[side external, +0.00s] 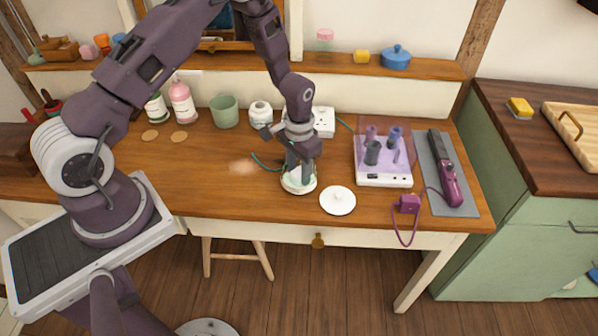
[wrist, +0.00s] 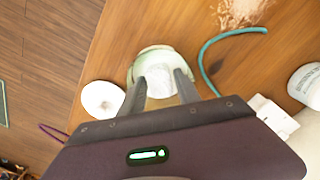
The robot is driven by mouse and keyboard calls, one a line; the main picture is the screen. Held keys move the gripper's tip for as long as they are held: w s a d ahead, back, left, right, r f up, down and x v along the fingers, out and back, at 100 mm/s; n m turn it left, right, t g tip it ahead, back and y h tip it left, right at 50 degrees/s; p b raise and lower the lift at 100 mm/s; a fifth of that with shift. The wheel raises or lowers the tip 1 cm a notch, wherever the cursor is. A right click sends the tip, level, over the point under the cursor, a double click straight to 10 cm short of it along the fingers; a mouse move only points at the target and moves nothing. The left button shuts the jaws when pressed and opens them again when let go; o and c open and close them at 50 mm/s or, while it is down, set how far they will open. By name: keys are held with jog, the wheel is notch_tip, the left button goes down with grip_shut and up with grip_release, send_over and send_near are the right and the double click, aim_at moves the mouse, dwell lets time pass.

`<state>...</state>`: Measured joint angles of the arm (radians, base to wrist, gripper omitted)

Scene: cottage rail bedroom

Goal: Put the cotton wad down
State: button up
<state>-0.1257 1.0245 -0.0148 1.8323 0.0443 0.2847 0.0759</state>
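A white cotton wad (wrist: 158,82) shows between the two fingertips of my gripper (wrist: 161,78) in the wrist view and appears to touch both. The fingertips are at the mouth of a small pale green jar (wrist: 150,52), which stands on the wooden table. In the side view my gripper (side external: 300,172) points down into this jar (side external: 298,186), and the fingers largely hide the wad. I cannot tell whether the wad touches the jar's bottom. A round white lid (side external: 337,201) lies on the table just right of the jar; it also shows in the wrist view (wrist: 102,99).
A teal cord (side external: 265,163) and a pale loose patch (side external: 243,168) lie left of the jar. A white power strip (side external: 324,122) and white jar (side external: 260,114) stand behind. Right are a roller box (side external: 384,177) and purple styling iron (side external: 449,188) on a grey mat. The table's front-left area is clear.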

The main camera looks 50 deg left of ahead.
notch_tip(320, 180, up, 11)
notch_tip(320, 180, up, 10)
jog(key=t, duration=0.1)
send_over(299, 171)
jog(key=s+d, duration=0.1)
jog(key=s, duration=0.2)
jog(key=s+d+r+t, duration=0.2)
jog(key=s+r, duration=0.6)
jog(key=r, duration=0.2)
jog(key=s+d+r+t, duration=0.1)
jog(key=s+r, duration=0.3)
jog(key=s, duration=1)
jog(key=shift+d+t, duration=0.3)
jog(key=shift+t, duration=0.5)
jog(key=shift+w, duration=0.1)
jog(key=shift+c, duration=0.3)
